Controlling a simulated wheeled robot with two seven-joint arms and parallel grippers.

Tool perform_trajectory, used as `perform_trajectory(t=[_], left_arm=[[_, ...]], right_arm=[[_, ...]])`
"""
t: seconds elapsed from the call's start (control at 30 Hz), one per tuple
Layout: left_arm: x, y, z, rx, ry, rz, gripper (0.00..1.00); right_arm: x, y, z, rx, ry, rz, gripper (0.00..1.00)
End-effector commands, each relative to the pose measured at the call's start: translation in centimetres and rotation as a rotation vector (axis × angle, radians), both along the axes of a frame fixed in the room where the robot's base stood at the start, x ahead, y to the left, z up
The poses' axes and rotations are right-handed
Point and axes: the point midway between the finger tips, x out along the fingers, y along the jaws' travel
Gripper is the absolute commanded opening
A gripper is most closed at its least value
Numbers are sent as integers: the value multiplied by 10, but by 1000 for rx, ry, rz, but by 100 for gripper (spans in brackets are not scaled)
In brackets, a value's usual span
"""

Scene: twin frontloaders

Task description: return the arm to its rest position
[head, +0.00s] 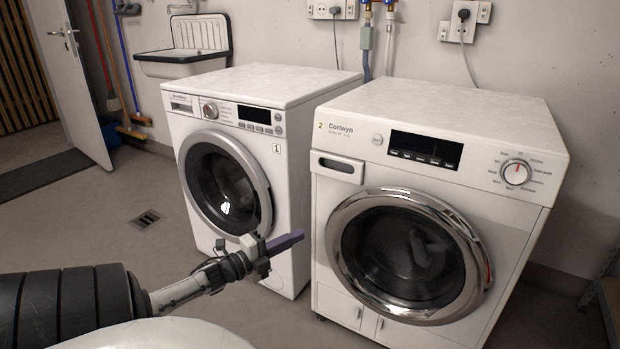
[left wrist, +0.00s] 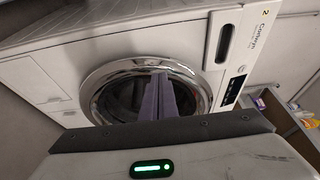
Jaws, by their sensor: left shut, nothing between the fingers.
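My left gripper (head: 285,242) is in front of the two machines, near the gap between them, with its purple fingers together and nothing between them. In the left wrist view its shut fingers (left wrist: 159,97) point towards the round door of the right machine, apart from it as far as I can tell. The right machine (head: 333,250), marked 2 and Corlwyn, has its chrome-ringed door (head: 410,255) shut. It also shows tilted in the left wrist view (left wrist: 60,65). The left machine (head: 290,180), marked 1, has its round door (head: 225,185) shut. My right gripper is in neither view.
A wall sink (head: 185,48) hangs behind the left machine. A floor drain (head: 146,219) lies in the open floor at the left. A door (head: 68,80) stands open at the far left, with brooms (head: 132,130) beside it. A shelf (left wrist: 285,115) with items shows in the left wrist view.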

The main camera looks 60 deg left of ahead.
Motion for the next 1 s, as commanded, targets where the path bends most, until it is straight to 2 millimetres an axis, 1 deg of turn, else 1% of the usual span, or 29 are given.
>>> perform_trajectory(t=[0.03,0.1,0.27,0.57,0.67,0.77,0.83,0.87,0.9,0.97,1.0], left_arm=[[-10,4,0,0,4,2,0],[-20,7,0,-1,3,1,0],[-32,12,-1,-1,2,-2,0],[-35,12,-2,-4,2,-2,0],[-31,3,-11,-40,25,8,0],[-22,-21,-33,-134,88,41,0],[-16,-48,-55,-232,154,79,0],[-14,-61,-64,-280,185,99,0],[-13,-81,-75,-344,230,127,0],[-14,-111,-91,-441,298,173,0],[-16,-131,-99,-503,342,205,0]], right_arm=[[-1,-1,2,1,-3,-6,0],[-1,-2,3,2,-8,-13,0],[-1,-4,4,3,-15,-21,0],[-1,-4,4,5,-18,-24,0],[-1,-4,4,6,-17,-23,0],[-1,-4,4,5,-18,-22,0],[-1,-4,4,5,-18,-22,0],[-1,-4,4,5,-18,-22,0],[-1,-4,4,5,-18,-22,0],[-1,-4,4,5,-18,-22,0],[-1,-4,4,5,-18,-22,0]])
